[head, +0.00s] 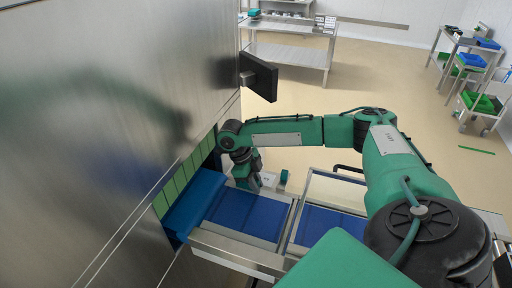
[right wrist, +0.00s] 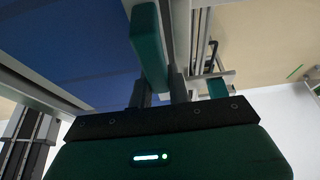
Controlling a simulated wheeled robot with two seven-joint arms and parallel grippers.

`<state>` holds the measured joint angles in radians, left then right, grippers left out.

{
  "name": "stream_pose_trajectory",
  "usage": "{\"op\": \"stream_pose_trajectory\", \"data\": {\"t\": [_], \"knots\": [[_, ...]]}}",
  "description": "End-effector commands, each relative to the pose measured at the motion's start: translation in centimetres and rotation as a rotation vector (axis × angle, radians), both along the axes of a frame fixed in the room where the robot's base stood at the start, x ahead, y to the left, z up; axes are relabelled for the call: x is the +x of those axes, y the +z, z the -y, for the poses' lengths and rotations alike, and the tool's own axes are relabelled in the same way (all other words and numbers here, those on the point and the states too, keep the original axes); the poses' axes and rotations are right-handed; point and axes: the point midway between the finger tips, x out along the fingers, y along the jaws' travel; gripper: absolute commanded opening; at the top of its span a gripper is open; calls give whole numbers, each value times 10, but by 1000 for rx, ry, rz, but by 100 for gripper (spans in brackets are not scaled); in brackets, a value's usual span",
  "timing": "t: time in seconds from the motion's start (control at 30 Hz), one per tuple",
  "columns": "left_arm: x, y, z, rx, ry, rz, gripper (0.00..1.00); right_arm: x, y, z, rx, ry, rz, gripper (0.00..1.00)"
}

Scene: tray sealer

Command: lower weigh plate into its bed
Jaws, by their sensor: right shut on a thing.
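My right gripper (head: 250,183) is at the far side of the blue conveyor, beside the machine. In the right wrist view its two dark fingers (right wrist: 160,92) are shut on a teal bar (right wrist: 148,48), which looks like a handle. A blue slab (head: 194,204), which I take for the weigh plate, shows tilted in front of the green strips. A broad blue surface also fills the upper left of the right wrist view (right wrist: 75,55). I cannot tell how the bar joins the plate or where the bed lies. My left gripper is out of view.
The steel machine wall (head: 110,110) fills the left, with a dark screen (head: 259,75) jutting out. Green strips (head: 186,172) hang at its opening. Blue belt sections (head: 247,215) run right between metal rails. A small teal block (head: 283,176) sits beyond the rail. Open floor lies behind.

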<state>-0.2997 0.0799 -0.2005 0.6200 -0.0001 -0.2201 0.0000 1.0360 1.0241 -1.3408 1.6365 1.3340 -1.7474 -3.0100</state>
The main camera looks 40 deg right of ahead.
Motion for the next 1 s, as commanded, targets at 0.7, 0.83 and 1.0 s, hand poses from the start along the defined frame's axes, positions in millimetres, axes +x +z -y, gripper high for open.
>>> {"op": "stream_pose_trajectory", "data": {"t": [0.7,0.83,1.0], "knots": [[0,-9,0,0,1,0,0,0,-9,0,0,0,1,0],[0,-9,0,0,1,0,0,0,-9,0,0,0,1,0],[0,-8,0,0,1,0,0,0,-9,0,0,0,1,0]]}}
